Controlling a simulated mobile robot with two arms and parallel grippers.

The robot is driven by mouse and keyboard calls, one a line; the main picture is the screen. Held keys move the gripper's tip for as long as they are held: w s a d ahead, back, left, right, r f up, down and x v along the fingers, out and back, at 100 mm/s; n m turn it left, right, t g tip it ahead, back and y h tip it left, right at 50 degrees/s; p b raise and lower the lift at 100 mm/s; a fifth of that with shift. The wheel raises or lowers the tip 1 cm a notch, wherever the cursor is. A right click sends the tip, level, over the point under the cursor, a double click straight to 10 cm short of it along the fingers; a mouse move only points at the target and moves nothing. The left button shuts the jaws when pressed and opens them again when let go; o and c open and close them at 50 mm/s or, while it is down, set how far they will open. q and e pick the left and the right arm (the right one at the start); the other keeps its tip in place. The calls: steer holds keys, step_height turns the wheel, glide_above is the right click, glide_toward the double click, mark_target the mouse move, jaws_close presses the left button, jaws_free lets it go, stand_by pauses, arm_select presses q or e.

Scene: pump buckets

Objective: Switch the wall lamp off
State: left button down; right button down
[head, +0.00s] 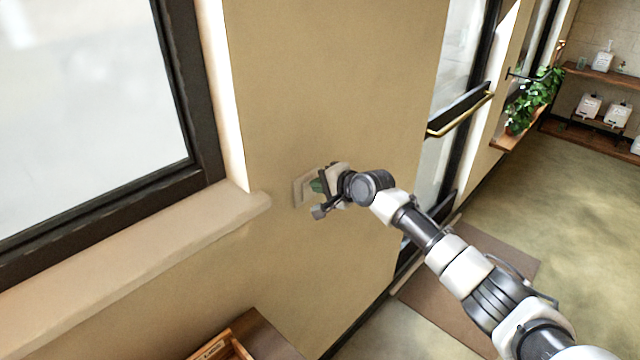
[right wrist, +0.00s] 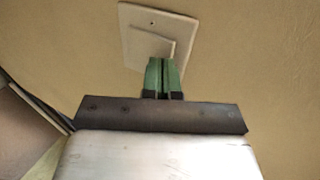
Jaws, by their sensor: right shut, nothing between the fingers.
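A pale wall switch plate (head: 301,190) is on the tan wall, right of the window sill. In the right wrist view the plate (right wrist: 130,20) shows a raised rocker (right wrist: 168,42) in its middle. My right gripper (head: 317,186) is at the plate, its green fingertips (right wrist: 164,73) shut with nothing between them. The fingertips overlap the rocker's lower edge in the wrist view; I cannot tell whether they touch it. No lamp is in either view. My left gripper is not in view.
A window with a thick sill (head: 130,240) is left of the plate. A glass door with a brass handle (head: 460,115) is to the right. A wooden box (head: 222,347) is below. A plant (head: 530,100) and shelves (head: 603,75) stand further back.

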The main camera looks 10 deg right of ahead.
steer(key=shift+w+r, duration=0.25)
steer(key=shift+r, duration=0.3)
steer(key=shift+r+p, duration=0.2)
steer(key=shift+p, duration=0.15)
steer(key=shift+s+r, duration=0.15)
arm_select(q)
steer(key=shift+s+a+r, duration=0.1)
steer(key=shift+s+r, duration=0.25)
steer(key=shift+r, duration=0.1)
arm_select(e)
steer(key=shift+d, duration=0.1)
